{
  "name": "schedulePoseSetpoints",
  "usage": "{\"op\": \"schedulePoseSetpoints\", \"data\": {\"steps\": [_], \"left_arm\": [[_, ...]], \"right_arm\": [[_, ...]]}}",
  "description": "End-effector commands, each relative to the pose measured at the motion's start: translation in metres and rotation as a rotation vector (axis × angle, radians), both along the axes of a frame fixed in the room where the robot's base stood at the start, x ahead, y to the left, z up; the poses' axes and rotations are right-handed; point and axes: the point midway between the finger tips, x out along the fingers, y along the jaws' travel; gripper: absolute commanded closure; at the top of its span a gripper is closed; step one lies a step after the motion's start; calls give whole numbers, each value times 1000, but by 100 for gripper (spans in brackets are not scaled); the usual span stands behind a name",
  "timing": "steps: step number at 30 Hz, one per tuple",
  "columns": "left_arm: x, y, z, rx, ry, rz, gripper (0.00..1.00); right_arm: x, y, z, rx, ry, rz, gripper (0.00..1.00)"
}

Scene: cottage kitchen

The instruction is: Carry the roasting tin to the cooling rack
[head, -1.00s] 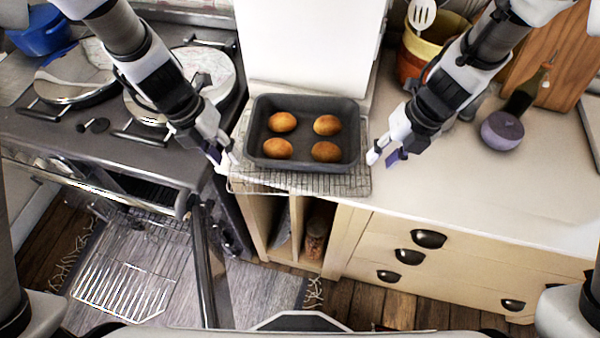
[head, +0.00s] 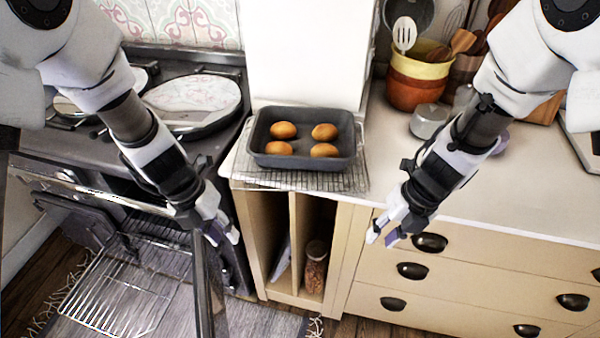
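The dark grey roasting tin (head: 334,164) holds several browned rolls. It rests on the wire cooling rack (head: 300,183) on the counter, and the rack shows past the tin's front and right edges. My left gripper (head: 222,238) is left of and below the rack, in front of the counter, apart from the tin. My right gripper (head: 381,240) is right of and below the rack, before the drawers, also apart from the tin. Both grippers look empty, with a small gap between the fingertips of each.
Stacked bowls with utensils (head: 415,90) and a lidded jar (head: 429,121) stand at the back right. The counter (head: 520,190) right of the rack is clear.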

Motion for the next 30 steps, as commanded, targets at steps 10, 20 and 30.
{"op": "schedulePoseSetpoints", "data": {"steps": [10,20,30], "left_arm": [[0,0,-1,0,0,0,69],[0,0,-2,0,0,0,69],[0,0,-2,0,0,0,69]], "right_arm": [[0,-16,56,3,-9,-1,69],[-3,-34,118,1,-4,0,69],[-4,-35,121,0,-2,-1,69]]}}
